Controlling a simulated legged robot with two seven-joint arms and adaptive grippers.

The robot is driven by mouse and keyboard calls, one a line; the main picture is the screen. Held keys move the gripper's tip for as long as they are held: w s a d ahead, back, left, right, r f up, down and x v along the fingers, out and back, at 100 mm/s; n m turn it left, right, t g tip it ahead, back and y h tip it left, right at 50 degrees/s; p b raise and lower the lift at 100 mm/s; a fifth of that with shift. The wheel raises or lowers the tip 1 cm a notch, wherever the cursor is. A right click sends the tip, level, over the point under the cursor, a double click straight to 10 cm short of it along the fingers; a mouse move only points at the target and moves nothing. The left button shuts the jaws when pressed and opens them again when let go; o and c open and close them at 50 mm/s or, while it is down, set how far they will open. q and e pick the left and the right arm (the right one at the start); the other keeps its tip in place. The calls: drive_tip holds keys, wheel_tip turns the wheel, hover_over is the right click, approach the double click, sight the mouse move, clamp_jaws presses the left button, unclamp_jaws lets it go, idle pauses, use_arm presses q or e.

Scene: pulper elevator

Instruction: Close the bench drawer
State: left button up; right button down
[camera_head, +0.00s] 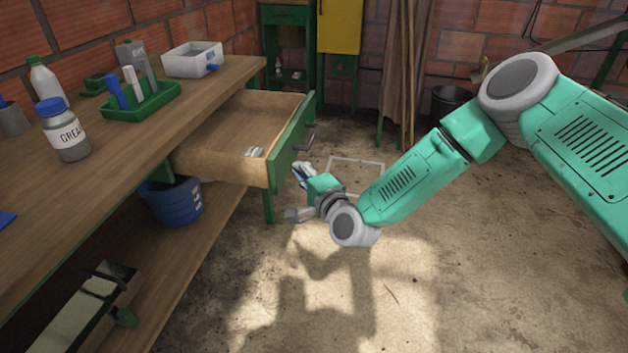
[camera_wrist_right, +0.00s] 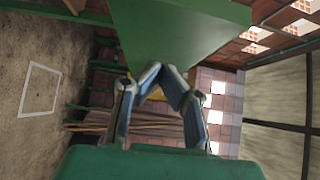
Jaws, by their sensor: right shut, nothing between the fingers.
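The bench drawer (camera_head: 232,132) is pulled out of the wooden bench (camera_head: 180,92). It has a green front (camera_head: 290,142) with a dark handle (camera_head: 311,136), and a small pale item (camera_head: 253,152) lies inside it. My right gripper (camera_head: 298,170) is shut and empty, close to the lower near part of the drawer front, on its outer side. In the wrist view the shut fingertips (camera_wrist_right: 168,70) point at a large green panel (camera_wrist_right: 180,30), which appears to be the drawer front. I cannot tell whether they touch it. My left gripper is not in view.
A grease jar (camera_head: 63,130), a white bottle (camera_head: 46,82), a green tool holder (camera_head: 142,102) and a white bin (camera_head: 193,60) stand on the bench. A blue bucket (camera_head: 172,201) sits under the drawer. The floor on the right is mostly clear.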

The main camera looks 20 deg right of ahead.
drive_tip(key=shift+w+a, duration=0.35)
drive_tip(key=shift+a, duration=0.75)
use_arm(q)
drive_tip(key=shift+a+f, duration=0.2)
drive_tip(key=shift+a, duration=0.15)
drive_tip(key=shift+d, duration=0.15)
use_arm(e)
drive_tip(key=shift+w+d, duration=0.1)
drive_tip(key=shift+w, duration=0.05)
